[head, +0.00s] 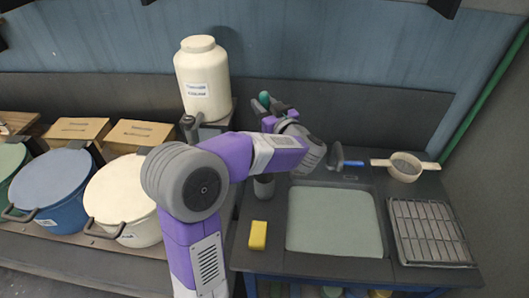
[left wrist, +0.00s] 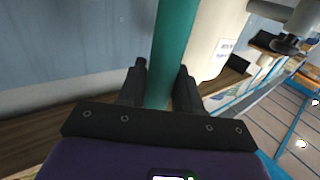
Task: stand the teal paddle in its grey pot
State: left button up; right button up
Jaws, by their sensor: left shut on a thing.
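The teal paddle (head: 264,98) shows in the head view as a small rounded teal end above my left gripper (head: 276,112). In the left wrist view its teal shaft (left wrist: 174,45) runs between the two dark fingers of the left gripper (left wrist: 163,78), which are shut on it. A small grey pot (head: 264,187) stands on the dark counter, left of the sink; my left arm passes over it and hides part of it. The paddle's lower part is hidden behind my arm, so I cannot tell its height above the pot. My right gripper is not in view.
A yellow sponge (head: 258,235) lies in front of the pot. The sink basin (head: 335,222) is to the right, with a blue-headed tool (head: 345,163), a strainer (head: 404,168) and a wire rack (head: 428,232). A large cream jar (head: 203,80) stands behind; lidded pots (head: 122,192) are left.

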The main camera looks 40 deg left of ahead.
pick_arm(q)
notch_tip(320, 180, down, 12)
jog(key=b, duration=0.2)
jog(key=shift+f+b, duration=0.1)
jog(key=shift+b, duration=0.2)
jog(key=shift+f, duration=0.2)
jog(key=o, duration=1)
jog(key=shift+o, duration=0.2)
jog(key=shift+d+r, duration=0.1)
jog(key=shift+r, duration=0.15)
jog(key=v, duration=1.2)
jog(key=shift+p, duration=0.3)
